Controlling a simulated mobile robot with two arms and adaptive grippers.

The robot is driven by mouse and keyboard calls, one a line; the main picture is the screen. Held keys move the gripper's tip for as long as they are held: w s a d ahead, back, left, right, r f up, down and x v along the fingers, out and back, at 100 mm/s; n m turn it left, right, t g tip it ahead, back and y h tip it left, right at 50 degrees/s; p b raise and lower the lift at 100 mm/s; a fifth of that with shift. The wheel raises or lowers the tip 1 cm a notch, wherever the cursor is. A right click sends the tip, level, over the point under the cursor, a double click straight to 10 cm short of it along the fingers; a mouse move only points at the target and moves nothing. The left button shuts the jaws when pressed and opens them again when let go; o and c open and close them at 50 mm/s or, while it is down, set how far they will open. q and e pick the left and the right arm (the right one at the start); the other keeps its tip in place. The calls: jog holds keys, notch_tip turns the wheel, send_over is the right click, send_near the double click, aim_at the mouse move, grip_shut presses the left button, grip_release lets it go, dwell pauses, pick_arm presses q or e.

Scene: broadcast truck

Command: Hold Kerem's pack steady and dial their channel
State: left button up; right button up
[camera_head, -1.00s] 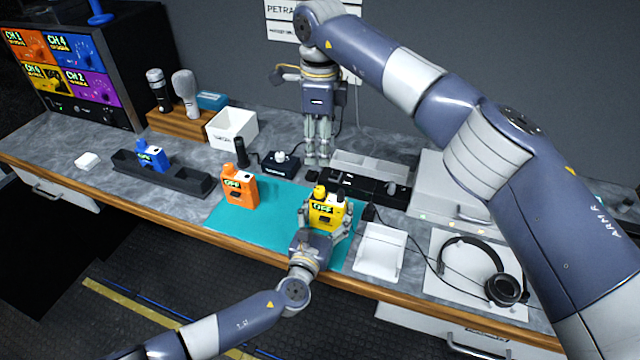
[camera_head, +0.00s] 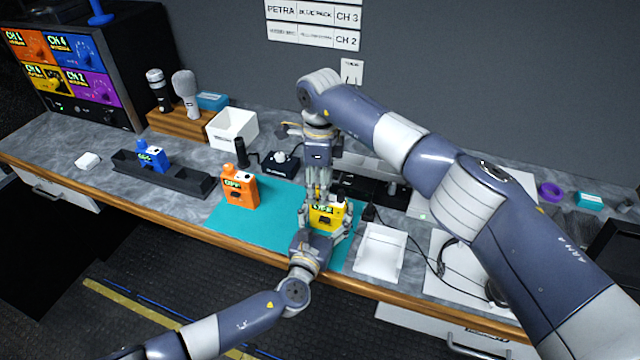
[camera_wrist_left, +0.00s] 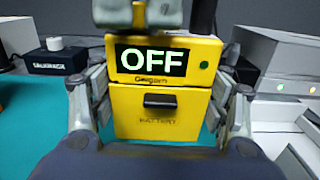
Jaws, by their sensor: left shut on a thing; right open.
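The yellow pack (camera_head: 327,217) stands upright on the teal mat (camera_head: 272,236). Its display reads OFF in the left wrist view (camera_wrist_left: 150,62). My left gripper (camera_wrist_left: 160,108) is shut on the pack, with fingers on both its sides. My right gripper (camera_head: 319,194) is open and points down at the pack's top, hiding much of it in the head view. In the left wrist view, pale finger parts flank a yellow knob (camera_wrist_left: 140,16) at the top; I cannot tell whether they touch it. A wall chart (camera_head: 313,28) shows PETRA, BLUE PACK, CH 3 and a blurred row ending in CH 2.
An orange pack (camera_head: 239,188) stands on the mat to the left. A blue pack (camera_head: 151,155) sits in a black rack (camera_head: 190,181). A white tray (camera_head: 380,252) is at the right. A channel rack (camera_head: 70,65) is at the back left. Headphones are mostly hidden behind my right arm.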

jog(key=shift+c, duration=0.2)
grip_shut()
